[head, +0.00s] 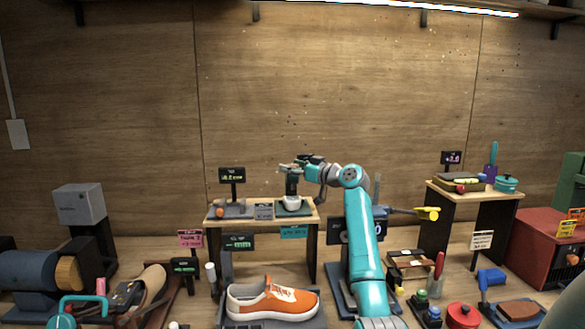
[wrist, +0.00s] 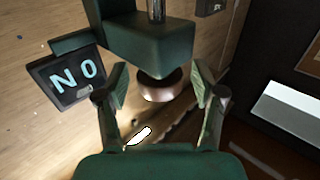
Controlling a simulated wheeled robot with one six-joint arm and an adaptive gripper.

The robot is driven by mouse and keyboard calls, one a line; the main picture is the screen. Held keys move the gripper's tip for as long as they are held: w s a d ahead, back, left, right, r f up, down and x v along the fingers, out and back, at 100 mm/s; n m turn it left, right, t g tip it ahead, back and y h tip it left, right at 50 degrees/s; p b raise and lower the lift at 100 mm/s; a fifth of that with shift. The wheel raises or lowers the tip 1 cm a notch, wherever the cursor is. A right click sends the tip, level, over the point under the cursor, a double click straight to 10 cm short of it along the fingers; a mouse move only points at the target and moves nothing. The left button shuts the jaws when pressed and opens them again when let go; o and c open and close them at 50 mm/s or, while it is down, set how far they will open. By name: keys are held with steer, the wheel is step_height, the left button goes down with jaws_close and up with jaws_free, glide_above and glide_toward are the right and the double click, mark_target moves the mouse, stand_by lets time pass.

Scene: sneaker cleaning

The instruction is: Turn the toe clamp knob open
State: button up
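In the wrist view, my gripper (wrist: 160,82) is open, with one finger on each side of a round copper-brown knob-like piece (wrist: 160,88). This piece sits under a dark green block (wrist: 150,45) with a metal rod above it. Clear gaps show between the fingers and the piece. I cannot tell for sure that it is the toe clamp knob. In the head view, my gripper (head: 300,163) is small, at the end of the teal arm, above the middle bench. An orange sneaker (head: 285,301) with a white sole lies in front, well below and apart from my gripper.
A dark display reading "NO" (wrist: 70,78) stands left of my fingers. The middle bench (head: 262,222) carries a white bowl (head: 291,203) below my gripper and a lit display (head: 232,175). A right bench (head: 448,195) holds a teal pot (head: 506,184). The wooden wall is behind.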

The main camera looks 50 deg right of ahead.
steer(key=s, duration=0.7)
steer(key=shift+s+a, duration=0.2)
steer(key=shift+a, duration=0.05)
stand_by(0.5)
